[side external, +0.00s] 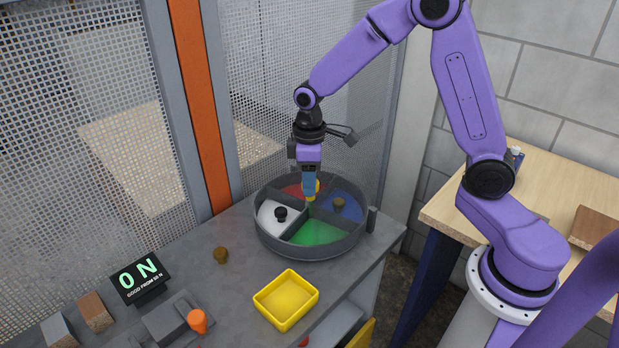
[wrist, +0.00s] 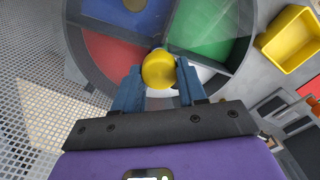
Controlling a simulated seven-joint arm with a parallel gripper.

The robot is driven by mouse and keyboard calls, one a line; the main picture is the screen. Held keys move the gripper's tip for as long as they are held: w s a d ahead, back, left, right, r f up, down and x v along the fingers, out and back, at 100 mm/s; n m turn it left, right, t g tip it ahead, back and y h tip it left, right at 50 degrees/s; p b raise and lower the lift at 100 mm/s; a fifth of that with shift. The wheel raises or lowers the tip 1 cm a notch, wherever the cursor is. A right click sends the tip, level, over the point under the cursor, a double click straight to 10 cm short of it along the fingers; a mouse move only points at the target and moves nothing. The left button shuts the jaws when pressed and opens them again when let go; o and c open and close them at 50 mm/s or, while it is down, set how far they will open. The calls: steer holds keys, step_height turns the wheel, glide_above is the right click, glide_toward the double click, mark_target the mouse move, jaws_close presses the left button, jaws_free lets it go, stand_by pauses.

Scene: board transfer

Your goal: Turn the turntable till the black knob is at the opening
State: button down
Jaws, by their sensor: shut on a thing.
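The turntable (side external: 308,253) is a round grey tray on the bench, split by dividers into red, blue, green and white compartments. The black knob (side external: 280,214) stands in the white compartment, on the left in the side view; I cannot make it out in the wrist view. A brown knob (side external: 339,204) stands in the blue compartment. My gripper (side external: 310,195) points down over the turntable, near where the dividers meet. It is shut on a yellow round knob, seen between the fingers in the wrist view (wrist: 158,68). I cannot tell which part of the rim is the opening.
A yellow bin (side external: 286,300) sits in front of the turntable. A brown knob (side external: 221,255) lies loose on the bench. A display (side external: 140,277) reads 0 N, near an orange knob (side external: 197,321). A grey post (side external: 371,220) stands at the turntable's right. Mesh panels stand behind.

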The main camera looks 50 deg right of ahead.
steer(key=shift+w+a+r+n, duration=0.1)
steer(key=shift+a+n, duration=0.05)
steer(key=shift+n, duration=3.25)
steer(key=c, duration=0.6)
jaws_free()
step_height(320, 180, up, 17)
steer(key=shift+r, duration=0.2)
